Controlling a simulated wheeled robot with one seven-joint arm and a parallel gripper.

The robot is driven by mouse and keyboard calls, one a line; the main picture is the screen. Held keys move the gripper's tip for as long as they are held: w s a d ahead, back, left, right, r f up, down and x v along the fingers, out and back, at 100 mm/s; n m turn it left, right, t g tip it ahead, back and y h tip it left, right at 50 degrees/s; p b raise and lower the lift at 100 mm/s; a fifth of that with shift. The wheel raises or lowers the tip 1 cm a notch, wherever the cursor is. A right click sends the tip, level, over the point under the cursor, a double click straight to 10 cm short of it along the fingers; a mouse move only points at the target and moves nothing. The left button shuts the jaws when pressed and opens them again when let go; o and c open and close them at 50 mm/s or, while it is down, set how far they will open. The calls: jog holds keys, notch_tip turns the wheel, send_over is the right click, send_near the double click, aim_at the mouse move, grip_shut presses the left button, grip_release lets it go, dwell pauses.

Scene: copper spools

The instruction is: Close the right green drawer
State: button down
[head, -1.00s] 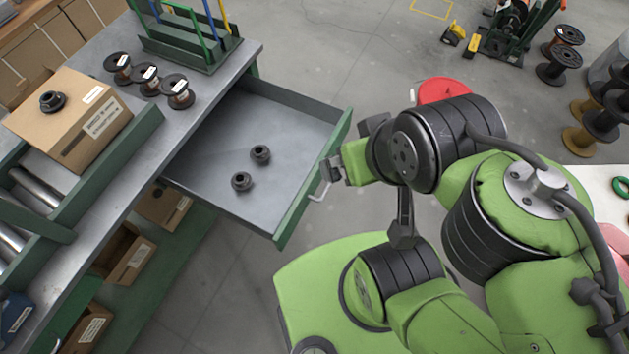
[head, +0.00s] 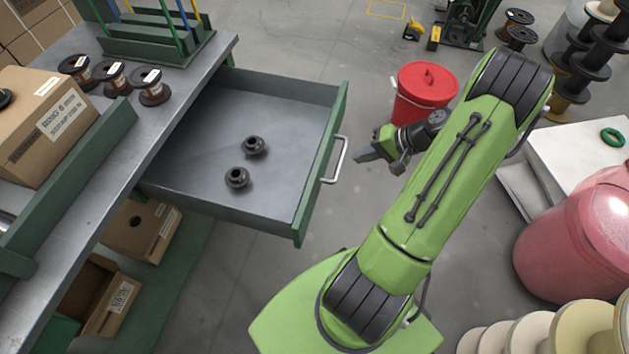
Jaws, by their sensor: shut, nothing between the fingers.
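The right green drawer (head: 317,175) is pulled far out from under the grey workbench. Its green front carries a silver bar handle (head: 339,160) on the outside. Inside lie two dark round parts, one (head: 254,146) behind the other (head: 237,178). My gripper (head: 359,155) is just to the right of the handle, with a small gap showing between them in the picture. Its fingers are shut and empty, pointing left toward the drawer front. Whether the fingertips are at the handle's height cannot be told.
The workbench (head: 185,88) carries several copper spools (head: 113,76) and a cardboard box (head: 48,125). A red lidded bin (head: 425,95) stands behind my gripper. A pink drum (head: 580,240) and a white table (head: 570,150) are at the right. Floor is bare beside the drawer.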

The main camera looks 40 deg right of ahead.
jog(key=b+x, duration=0.3)
jog(key=x, duration=0.7)
jog(key=shift+d+f, duration=0.1)
jog(key=shift+f, duration=0.1)
